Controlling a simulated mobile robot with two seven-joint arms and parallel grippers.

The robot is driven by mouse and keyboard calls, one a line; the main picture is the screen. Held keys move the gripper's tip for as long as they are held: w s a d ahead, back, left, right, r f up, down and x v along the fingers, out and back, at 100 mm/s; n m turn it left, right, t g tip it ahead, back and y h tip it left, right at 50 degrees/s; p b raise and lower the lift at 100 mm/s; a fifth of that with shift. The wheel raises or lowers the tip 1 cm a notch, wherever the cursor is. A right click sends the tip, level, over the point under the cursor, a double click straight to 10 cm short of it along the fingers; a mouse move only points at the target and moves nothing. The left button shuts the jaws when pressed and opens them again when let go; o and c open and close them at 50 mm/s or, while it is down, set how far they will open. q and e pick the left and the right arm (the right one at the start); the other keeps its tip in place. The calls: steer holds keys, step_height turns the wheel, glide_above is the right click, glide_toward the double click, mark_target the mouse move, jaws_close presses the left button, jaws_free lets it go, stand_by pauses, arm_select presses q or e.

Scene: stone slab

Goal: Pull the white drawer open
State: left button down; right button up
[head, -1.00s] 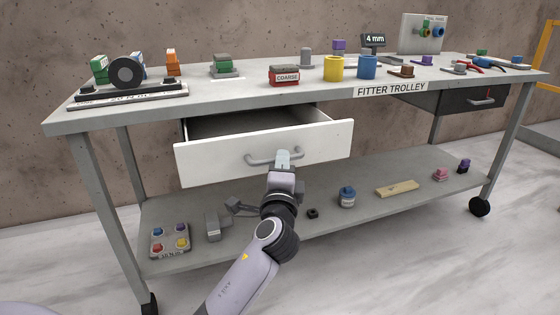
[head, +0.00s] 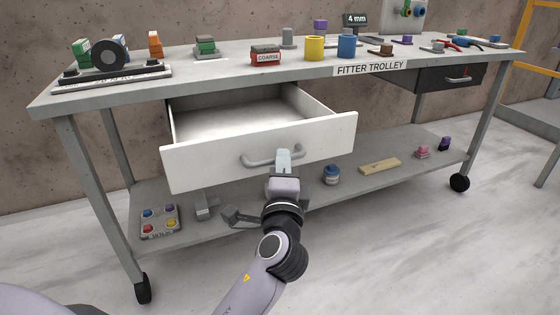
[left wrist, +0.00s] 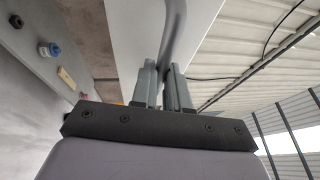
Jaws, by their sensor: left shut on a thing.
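The white drawer (head: 215,172) under the left half of the trolley top stands well open, and its pale inside (head: 240,118) looks empty. Its grey bar handle (head: 258,161) is on the drawer front. My left gripper (head: 283,158) is shut on the right part of the handle. In the left wrist view the two fingers (left wrist: 164,84) close around the grey handle bar (left wrist: 174,35), with the white drawer front (left wrist: 130,30) beside it. My right gripper is not in view.
The trolley top (head: 220,76) carries cups, blocks and tools. A dark drawer (head: 435,82) is shut at the right. The lower shelf (head: 300,190) holds small parts, a blue-capped jar (head: 331,174) and a wooden strip (head: 380,166). The floor in front is clear.

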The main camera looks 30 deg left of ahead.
arm_select(q)
steer(key=c, duration=1.1)
jaws_free()
steer(key=shift+s, duration=0.1)
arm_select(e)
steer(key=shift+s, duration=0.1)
